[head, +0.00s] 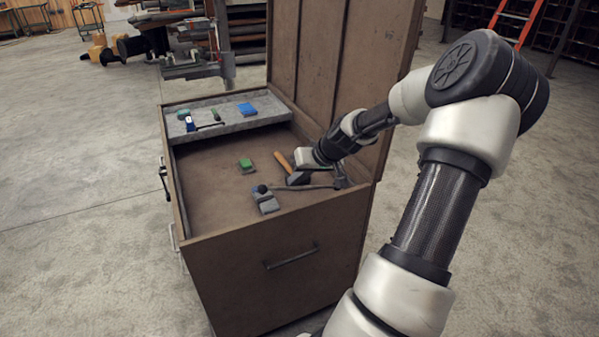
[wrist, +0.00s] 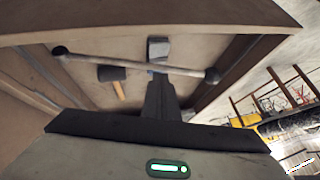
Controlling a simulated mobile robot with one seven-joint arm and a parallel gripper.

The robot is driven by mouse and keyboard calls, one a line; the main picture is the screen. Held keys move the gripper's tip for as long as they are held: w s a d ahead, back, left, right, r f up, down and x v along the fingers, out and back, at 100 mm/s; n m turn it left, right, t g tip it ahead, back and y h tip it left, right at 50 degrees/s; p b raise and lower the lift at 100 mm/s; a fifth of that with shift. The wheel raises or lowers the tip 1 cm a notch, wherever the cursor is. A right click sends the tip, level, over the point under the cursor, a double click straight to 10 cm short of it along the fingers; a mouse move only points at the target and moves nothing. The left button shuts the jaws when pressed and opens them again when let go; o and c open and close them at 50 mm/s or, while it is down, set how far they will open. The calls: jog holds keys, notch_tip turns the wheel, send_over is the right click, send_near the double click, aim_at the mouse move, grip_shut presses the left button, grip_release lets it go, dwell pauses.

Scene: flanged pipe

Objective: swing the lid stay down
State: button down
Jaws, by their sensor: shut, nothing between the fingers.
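The lid stay (head: 305,187) is a thin grey rod with a dark knob at its left end, and its right end is near the open lid (head: 335,70). It lies roughly level across the front right of the chest. In the wrist view the stay (wrist: 130,62) crosses in front of my fingers, with a round end on each side. My gripper (head: 307,158) is over the chest, just behind the stay, its fingers hidden in the head view. In the wrist view my gripper (wrist: 161,80) is shut and empty, its tips close to the rod; contact is unclear.
Inside the chest (head: 215,195) lie a wooden-handled hammer (head: 282,160), a green block (head: 246,165) and a grey-blue block (head: 266,202) by the knob. A grey tray (head: 215,128) with small items spans the back. Open floor (head: 90,200) surrounds the chest.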

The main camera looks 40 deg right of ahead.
jog(key=shift+f, duration=0.1)
jog(key=shift+h, duration=0.4)
jog(key=shift+w+a+f+b, duration=0.1)
jog(key=shift+a+f+b, duration=0.25)
jog(key=shift+f, duration=0.4)
jog(key=shift+a+f+b, duration=0.35)
jog(key=shift+f, duration=0.45)
jog(key=shift+w+a+f+b, duration=0.1)
jog(key=shift+a+f+b, duration=0.25)
jog(key=shift+f, duration=0.4)
jog(key=shift+s, duration=0.1)
jog(key=s+r+p, duration=0.4)
jog(key=r+p, duration=0.1)
jog(key=r, duration=0.7)
jog(key=shift+s+a+r, duration=0.25)
jog(key=shift+s, duration=0.1)
jog(key=shift+a, duration=0.1)
